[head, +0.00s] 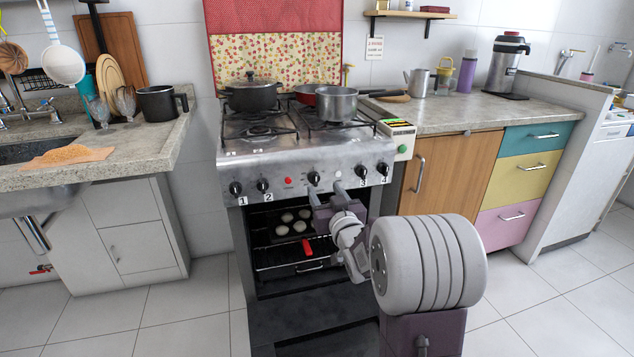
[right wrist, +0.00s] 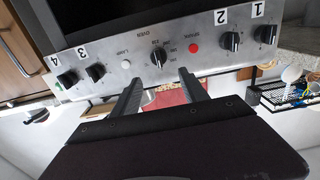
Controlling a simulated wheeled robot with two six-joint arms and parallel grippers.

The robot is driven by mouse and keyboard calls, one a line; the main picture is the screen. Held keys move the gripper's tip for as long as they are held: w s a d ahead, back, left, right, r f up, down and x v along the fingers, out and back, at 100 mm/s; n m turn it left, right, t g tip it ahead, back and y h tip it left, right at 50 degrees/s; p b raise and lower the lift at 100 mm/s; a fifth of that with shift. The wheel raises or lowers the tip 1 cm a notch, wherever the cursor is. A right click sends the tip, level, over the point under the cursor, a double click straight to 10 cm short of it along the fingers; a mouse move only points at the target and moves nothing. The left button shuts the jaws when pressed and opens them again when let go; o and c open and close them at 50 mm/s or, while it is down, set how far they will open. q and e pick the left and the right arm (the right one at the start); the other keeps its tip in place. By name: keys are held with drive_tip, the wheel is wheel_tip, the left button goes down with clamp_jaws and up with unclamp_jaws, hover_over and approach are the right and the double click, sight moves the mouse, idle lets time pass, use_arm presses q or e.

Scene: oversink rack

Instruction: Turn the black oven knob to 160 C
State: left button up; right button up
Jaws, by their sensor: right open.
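The black oven knob (head: 313,178) is in the middle of the steel control panel (head: 338,166). It also shows in the right wrist view (right wrist: 158,57), which sees the panel upside down, under an OVEN label with small temperature marks around it. The pointer's exact setting is too small to read. My right gripper (head: 350,187) is open and empty, just right of the knob in the head view. In the right wrist view its two fingers (right wrist: 160,78) point at the panel, either side of the knob's line and short of it. My left gripper is not in view.
Numbered burner knobs flank it, such as knob 2 (head: 263,185) and knob 3 (head: 361,171). A red spark button (head: 288,181) is close by. The oven below is open, with a tray of buns (head: 283,231). Pots such as the black pot (head: 250,95) stand on the hob.

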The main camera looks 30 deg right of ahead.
sight(316, 178)
drive_tip(key=b+x, duration=0.1)
drive_tip(key=x, duration=0.5)
drive_tip(key=shift+w+f+b, duration=0.15)
drive_tip(key=shift+w+b, duration=0.2)
drive_tip(key=shift+w+d, duration=0.15)
drive_tip(key=shift+w, duration=0.3)
clamp_jaws()
